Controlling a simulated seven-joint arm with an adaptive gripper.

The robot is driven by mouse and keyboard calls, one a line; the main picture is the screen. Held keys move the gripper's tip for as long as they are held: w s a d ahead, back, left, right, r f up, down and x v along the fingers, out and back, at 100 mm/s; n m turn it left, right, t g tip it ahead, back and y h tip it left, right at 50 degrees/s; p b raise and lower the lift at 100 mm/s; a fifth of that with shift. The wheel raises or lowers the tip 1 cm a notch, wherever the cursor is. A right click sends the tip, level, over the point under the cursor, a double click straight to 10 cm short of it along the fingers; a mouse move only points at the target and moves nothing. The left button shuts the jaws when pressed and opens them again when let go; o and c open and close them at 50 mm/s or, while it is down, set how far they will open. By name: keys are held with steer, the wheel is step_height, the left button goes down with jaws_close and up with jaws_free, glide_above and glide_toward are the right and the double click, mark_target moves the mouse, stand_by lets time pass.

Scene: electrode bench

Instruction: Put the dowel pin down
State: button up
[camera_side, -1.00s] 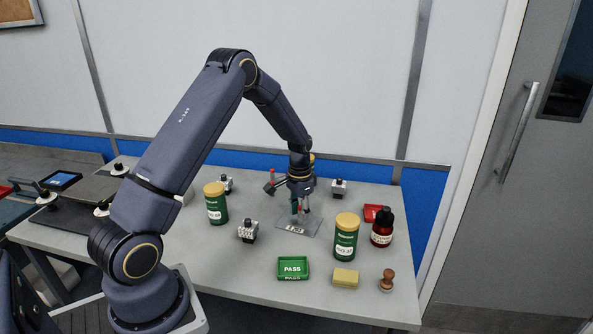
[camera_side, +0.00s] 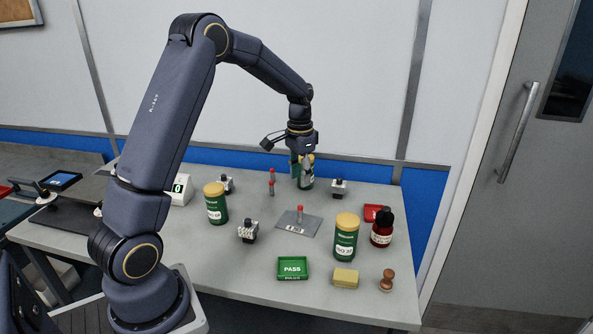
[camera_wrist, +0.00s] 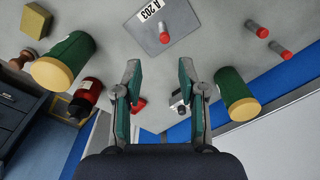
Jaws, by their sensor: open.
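A grey pin with a red top, which I take to be the dowel pin (camera_side: 299,214), stands upright on a grey labelled plate (camera_side: 286,227). In the wrist view the pin (camera_wrist: 164,36) shows from above on the plate (camera_wrist: 181,21), beside its "A 203" label. My gripper (camera_side: 300,172) is open and empty, well above the bench and above the pin. In the wrist view its two fingers (camera_wrist: 160,72) are spread with nothing between them. Two similar red-topped pins (camera_side: 271,188) stand on the bench behind and left of the plate.
Green jars with yellow lids stand left (camera_side: 216,205), right (camera_side: 346,238) and behind my gripper. A dark red bottle (camera_side: 382,229), green PASS tray (camera_side: 293,268), yellow block (camera_side: 345,278) and wooden stamp (camera_side: 387,281) are at right and front. A small clamp-like block (camera_side: 248,231) stands left of the plate.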

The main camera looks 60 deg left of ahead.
steer(key=s+d+r+t, duration=0.3)
steer(key=s+d+r, duration=0.5)
steer(key=d+r, duration=0.3)
steer(key=s+d+r+t, duration=0.1)
steer(key=s+d, duration=0.2)
steer(key=s, duration=0.4)
steer(key=s+d+r+t, duration=0.1)
steer(key=s+d, duration=0.2)
steer(key=s, duration=0.4)
steer(key=shift+d+r, duration=0.2)
steer(key=shift+d, duration=0.05)
steer(key=shift+o, duration=0.3)
